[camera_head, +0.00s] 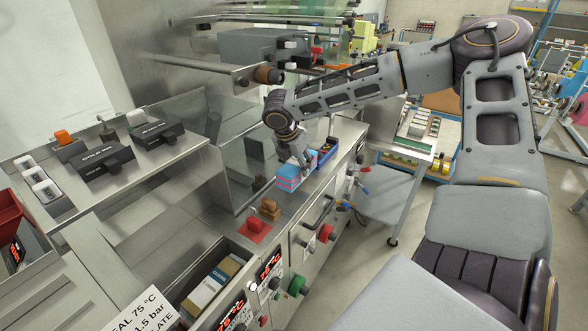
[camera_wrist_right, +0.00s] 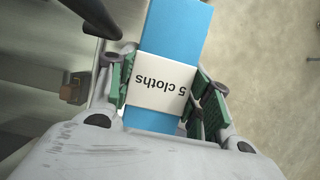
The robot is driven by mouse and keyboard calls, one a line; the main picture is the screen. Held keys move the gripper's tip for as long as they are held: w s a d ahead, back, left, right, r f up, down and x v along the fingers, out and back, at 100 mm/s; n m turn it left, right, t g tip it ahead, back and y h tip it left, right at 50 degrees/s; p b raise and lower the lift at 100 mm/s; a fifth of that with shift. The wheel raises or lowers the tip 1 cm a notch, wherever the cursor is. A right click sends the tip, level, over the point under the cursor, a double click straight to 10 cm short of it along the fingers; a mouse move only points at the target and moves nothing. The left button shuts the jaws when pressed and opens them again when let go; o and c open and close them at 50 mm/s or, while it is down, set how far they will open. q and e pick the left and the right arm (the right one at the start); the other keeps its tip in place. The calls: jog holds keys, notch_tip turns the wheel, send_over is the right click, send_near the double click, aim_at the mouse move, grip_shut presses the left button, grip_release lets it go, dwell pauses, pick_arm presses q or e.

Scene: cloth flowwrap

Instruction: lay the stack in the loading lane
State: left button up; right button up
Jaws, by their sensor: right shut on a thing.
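My right gripper (camera_head: 302,158) is shut on a folded cloth stack, over the steel counter. In the right wrist view the stack (camera_wrist_right: 176,35) is bright blue with a white paper band (camera_wrist_right: 160,84) reading "5 cloths", and the green finger pads of the gripper (camera_wrist_right: 165,95) are on both sides of the band. In the head view a blue and pink layered block (camera_head: 289,178), seemingly this stack, shows just below the fingers. I cannot tell whether it touches the counter. The loading lane is not clearly identifiable. My left gripper is out of view.
A roller (camera_head: 268,75) juts out above. Steel panels bound the counter's left.

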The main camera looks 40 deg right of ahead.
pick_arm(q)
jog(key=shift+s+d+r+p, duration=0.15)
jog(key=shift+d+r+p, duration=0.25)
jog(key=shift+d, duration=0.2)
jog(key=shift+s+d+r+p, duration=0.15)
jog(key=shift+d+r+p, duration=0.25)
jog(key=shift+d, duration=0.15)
pick_arm(e)
jog(key=s+d, duration=0.2)
jog(key=s, duration=0.6)
jog(key=s+d, duration=0.3)
jog(key=s, duration=0.6)
jog(key=shift+s, duration=0.25)
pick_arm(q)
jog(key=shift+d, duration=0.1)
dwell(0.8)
